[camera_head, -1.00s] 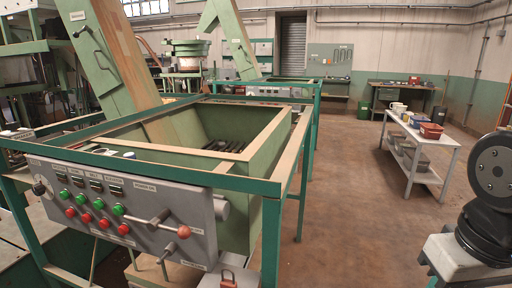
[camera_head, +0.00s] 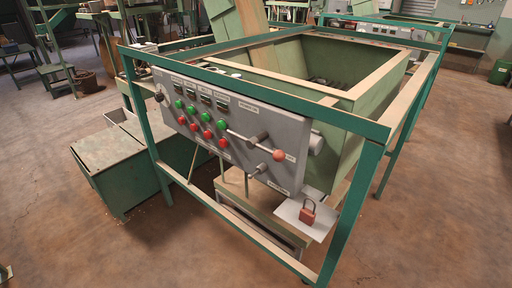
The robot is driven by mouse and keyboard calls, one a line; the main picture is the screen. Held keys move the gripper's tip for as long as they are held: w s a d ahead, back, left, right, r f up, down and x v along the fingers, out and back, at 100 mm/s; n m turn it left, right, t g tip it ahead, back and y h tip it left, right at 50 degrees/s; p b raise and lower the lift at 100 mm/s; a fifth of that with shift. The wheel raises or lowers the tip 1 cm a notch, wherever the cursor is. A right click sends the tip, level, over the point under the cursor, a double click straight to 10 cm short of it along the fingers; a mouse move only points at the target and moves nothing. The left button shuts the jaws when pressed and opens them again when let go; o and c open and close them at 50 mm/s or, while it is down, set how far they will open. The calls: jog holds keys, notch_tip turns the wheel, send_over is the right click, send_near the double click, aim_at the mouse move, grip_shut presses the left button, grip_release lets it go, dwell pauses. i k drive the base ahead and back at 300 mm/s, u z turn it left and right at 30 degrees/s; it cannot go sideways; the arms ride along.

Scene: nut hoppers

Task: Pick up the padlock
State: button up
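A small red-brown padlock (camera_head: 307,212) with a dark shackle stands upright on a light metal plate (camera_head: 296,217). The plate sits low at the right front corner of the green hopper frame, below the grey control panel (camera_head: 232,125). My gripper is not in view, and no part of my arm shows now.
The green hopper frame's corner post (camera_head: 350,213) stands just right of the padlock, and a lower rail (camera_head: 245,231) runs in front. A lever with a red knob (camera_head: 279,155) sticks out above. Green boxes (camera_head: 118,165) stand at the left. The floor in front is clear.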

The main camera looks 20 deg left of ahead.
aim_at(306, 216)
jog(key=z, duration=0.05)
jog(key=k, duration=0.5)
jog(key=z, duration=1.05)
jog(key=i, duration=0.85)
jog(key=u, duration=2.35)
